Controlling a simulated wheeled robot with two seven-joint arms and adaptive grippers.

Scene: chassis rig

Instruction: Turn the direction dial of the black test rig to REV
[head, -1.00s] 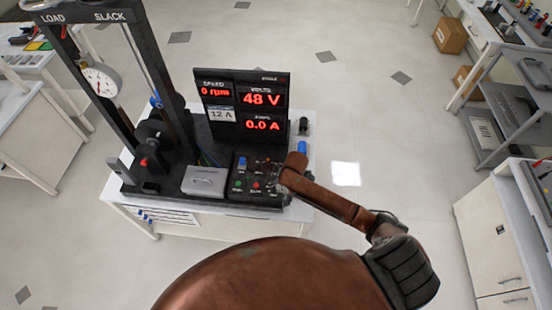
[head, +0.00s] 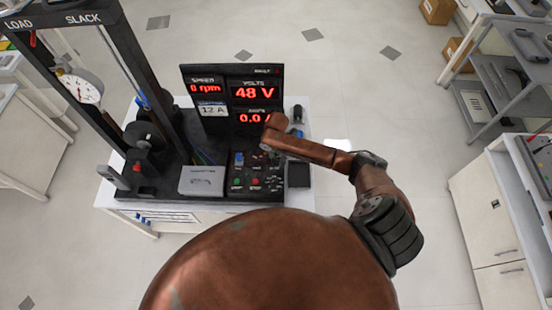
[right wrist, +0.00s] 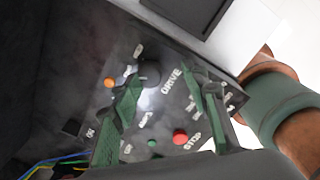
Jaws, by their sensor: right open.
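The black test rig (head: 150,185) stands on a white bench, with a control panel (head: 247,190) at its front right. In the right wrist view a round black dial (right wrist: 149,73) stands on the panel near the word DRIVE. Its direction label and pointer setting are not readable. My right gripper (right wrist: 160,84) is open, its two green fingers spread above the panel with the dial between and just beyond their tips. I cannot tell whether they touch it. My left gripper is not in view.
A red button (right wrist: 180,138) by STOP, a small green button (right wrist: 152,143) and an orange lamp (right wrist: 109,83) lie close to the fingers. The display (head: 232,95) rises behind the panel, reading 0 rpm and 48 V. A grey box (head: 202,181) is left of the panel.

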